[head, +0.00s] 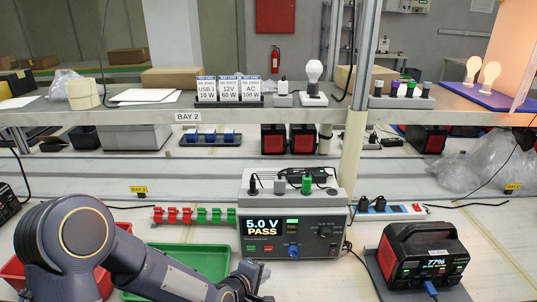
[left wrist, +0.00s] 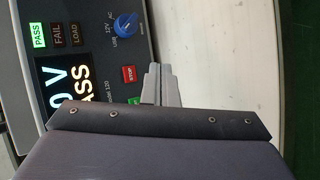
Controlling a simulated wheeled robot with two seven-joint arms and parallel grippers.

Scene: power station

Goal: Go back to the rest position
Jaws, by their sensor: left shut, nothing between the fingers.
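My left arm comes in from the left in the head view, low over the bench front. My left gripper (head: 252,272) is at its end, just in front of the tester (head: 318,262), whose screen reads "5.0 V PASS". In the left wrist view the gripper fingers (left wrist: 157,82) are together with nothing between them. The tester's panel (left wrist: 95,20) with its blue knob and red STOP button lies beyond them. I cannot tell whether the fingers touch the tester. My right gripper is in neither view.
A green tray (head: 190,252) and a red bin (head: 12,270) lie under and beside my left arm. A shelf (head: 215,113) runs across behind.

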